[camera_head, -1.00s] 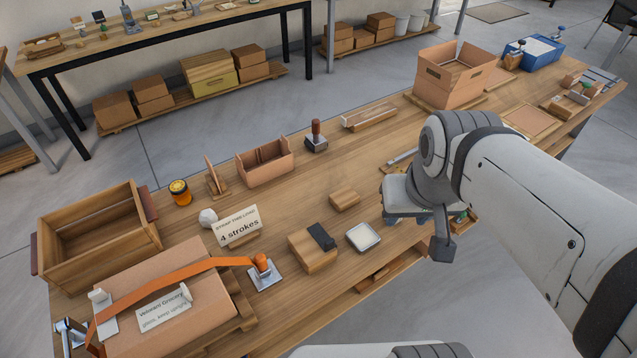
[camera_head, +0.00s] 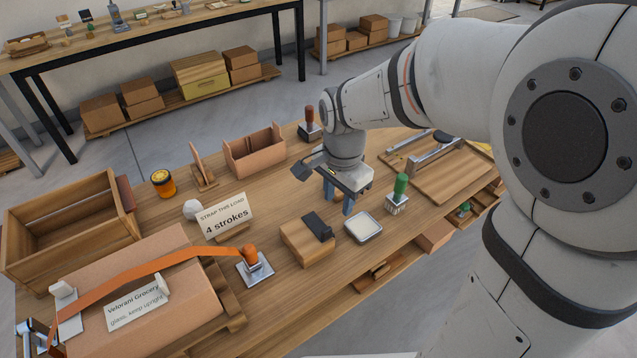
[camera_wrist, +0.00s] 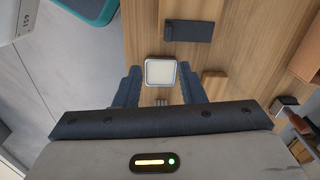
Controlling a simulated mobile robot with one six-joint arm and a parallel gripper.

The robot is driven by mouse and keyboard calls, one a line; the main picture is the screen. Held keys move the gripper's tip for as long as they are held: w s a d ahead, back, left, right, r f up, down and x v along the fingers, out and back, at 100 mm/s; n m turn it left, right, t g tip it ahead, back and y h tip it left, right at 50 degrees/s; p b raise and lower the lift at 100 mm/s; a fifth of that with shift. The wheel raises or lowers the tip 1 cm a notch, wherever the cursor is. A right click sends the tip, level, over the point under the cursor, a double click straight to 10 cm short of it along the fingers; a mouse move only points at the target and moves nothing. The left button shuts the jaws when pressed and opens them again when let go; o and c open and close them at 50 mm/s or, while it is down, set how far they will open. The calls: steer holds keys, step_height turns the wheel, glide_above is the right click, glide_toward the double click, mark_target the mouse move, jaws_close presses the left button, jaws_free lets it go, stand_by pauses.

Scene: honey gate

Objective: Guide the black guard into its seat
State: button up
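A black guard (camera_head: 318,226) lies on the right part of a wooden block (camera_head: 307,243), just left of a white square dish (camera_head: 363,227). The black guard also shows at the top of the wrist view (camera_wrist: 188,30). I cannot tell whether it is fixed to the block, and I cannot make out a separate seat. My gripper (camera_head: 338,203) points down over the bench, behind the dish and apart from the guard. Its two blue fingers are spread with nothing held between them. In the wrist view the dish (camera_wrist: 160,72) appears between the fingertips.
A green-handled brush (camera_head: 398,194) stands right of the dish. A small wooden block (camera_wrist: 214,85) shows beside the right finger. A sign reading "4 strokes" (camera_head: 225,213), a strapped carton (camera_head: 190,290) and an orange-handled buckle (camera_head: 254,265) are on the left.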

mark_target(327, 229)
steer(key=shift+m, duration=0.7)
steer(key=f, duration=0.1)
steer(key=a+f, duration=0.1)
steer(key=w+a+f, duration=0.1)
steer(key=f, duration=0.1)
steer(key=shift+w+b, duration=0.1)
steer(key=shift+b, duration=0.2)
step_height(327, 229, down, 7)
steer(key=shift+s, duration=0.2)
jaws_close()
